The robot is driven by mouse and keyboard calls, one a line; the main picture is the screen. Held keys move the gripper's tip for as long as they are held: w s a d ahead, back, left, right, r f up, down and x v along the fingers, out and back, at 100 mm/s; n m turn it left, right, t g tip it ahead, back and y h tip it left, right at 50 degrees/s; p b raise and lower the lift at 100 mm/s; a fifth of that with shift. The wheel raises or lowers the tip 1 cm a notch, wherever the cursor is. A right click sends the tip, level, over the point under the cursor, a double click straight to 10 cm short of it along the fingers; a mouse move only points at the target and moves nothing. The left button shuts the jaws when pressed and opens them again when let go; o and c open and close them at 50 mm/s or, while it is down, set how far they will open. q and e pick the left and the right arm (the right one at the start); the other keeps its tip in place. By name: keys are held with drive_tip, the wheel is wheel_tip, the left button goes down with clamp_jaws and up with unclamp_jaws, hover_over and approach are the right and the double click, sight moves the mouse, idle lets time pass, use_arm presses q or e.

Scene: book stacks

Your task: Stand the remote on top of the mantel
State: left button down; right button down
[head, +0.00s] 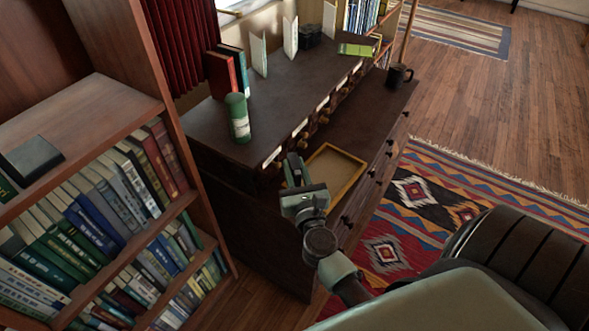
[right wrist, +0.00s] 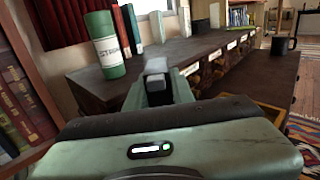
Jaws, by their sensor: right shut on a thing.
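My right gripper (head: 295,172) is in front of the near end of a dark wooden cabinet, whose raised top (head: 290,95) is the mantel-like surface here. In the right wrist view the jaws (right wrist: 157,85) are shut on a small grey piece (right wrist: 156,65), which I take to be the remote. Most of it is hidden by the fingers, so its tilt is hard to tell. It appears apart from the cabinet. My left gripper is not in view.
A green cylinder (head: 237,118) stands near the top's front edge, with red and dark books (head: 222,75) behind it. A yellow-rimmed tray (head: 334,172) and dark mug (head: 398,76) are on the lower ledge. A full bookcase (head: 150,108) is at left. The top's middle is clear.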

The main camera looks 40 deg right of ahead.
drive_tip(key=shift+f, duration=0.2)
drive_tip(key=c, duration=1.2)
unclamp_jaws()
drive_tip(key=shift+r, duration=0.15)
drive_tip(key=shift+s+r, duration=0.1)
drive_tip(key=b+v, duration=0.4)
drive_tip(key=v, duration=0.7)
drive_tip(key=shift+s+a, duration=0.2)
drive_tip(key=shift+s, duration=0.15)
